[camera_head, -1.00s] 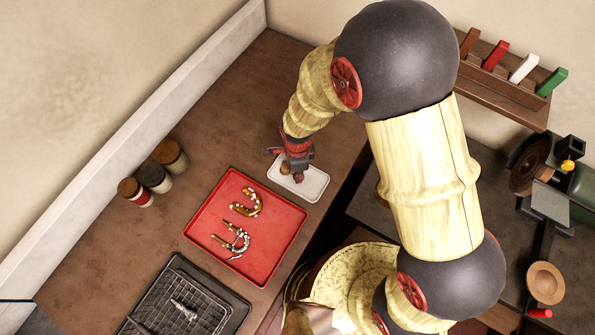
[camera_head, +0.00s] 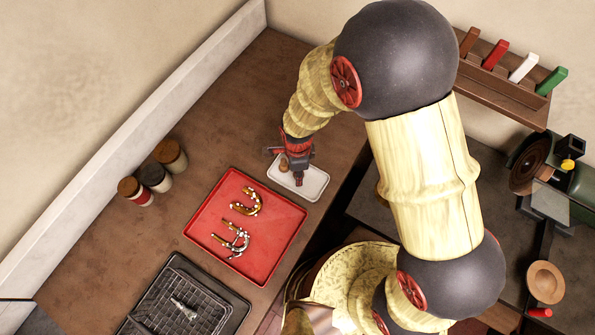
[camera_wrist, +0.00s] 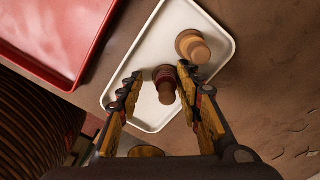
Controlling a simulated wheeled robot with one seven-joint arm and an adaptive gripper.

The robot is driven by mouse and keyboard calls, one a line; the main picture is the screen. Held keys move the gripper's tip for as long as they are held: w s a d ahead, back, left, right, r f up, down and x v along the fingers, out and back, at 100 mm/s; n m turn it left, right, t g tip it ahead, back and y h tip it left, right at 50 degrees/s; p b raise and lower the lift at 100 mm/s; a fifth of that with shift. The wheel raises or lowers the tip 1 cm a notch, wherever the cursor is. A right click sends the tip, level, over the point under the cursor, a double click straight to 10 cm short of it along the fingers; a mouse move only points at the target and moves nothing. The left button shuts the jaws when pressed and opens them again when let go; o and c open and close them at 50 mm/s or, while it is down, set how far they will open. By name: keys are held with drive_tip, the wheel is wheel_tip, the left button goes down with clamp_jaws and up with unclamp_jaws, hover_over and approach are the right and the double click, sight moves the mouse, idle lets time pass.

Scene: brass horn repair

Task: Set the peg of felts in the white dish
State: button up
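The white dish (camera_head: 313,188) lies on the brown bench; it also shows in the wrist view (camera_wrist: 142,55). Two short pegs appear to stand in it. One peg has dark red felts (camera_wrist: 163,74) and a tan end; the other has tan felts (camera_wrist: 190,43) and also shows in the head view (camera_head: 284,165). My gripper (camera_wrist: 158,78) is over the dish with its fingers apart. The dark red peg is between the fingers, close to the right finger, with a clear gap to the left one. I cannot tell whether the right finger touches it.
A red tray (camera_head: 215,198) with curved metal parts lies beside the dish. Several lidded jars (camera_head: 154,178) stand near the wall. A black tray with a grid (camera_head: 165,290) is at the front. The bench behind the jars is clear.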

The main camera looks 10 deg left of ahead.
wheel_tip(320, 180, up, 12)
drive_tip(key=shift+r, duration=0.1)
drive_tip(key=d+r+n+t+y, duration=0.1)
drive_tip(key=d+r+n+t, duration=0.2)
drive_tip(key=d+r+n, duration=0.8)
drive_tip(key=s+d+r+n+t, duration=0.1)
drive_tip(key=s+d+r+n, duration=0.1)
drive_tip(key=s+d+r, duration=0.2)
drive_tip(key=s+d+r+n+t+h, duration=0.1)
drive_tip(key=s+d+r, duration=0.3)
drive_tip(key=d+r, duration=0.6)
drive_tip(key=shift+s+n+t, duration=0.15)
drive_tip(key=shift+n+t, duration=0.15)
drive_tip(key=shift+n, duration=0.1)
drive_tip(key=shift+f+b, duration=0.1)
drive_tip(key=shift+b, duration=0.2)
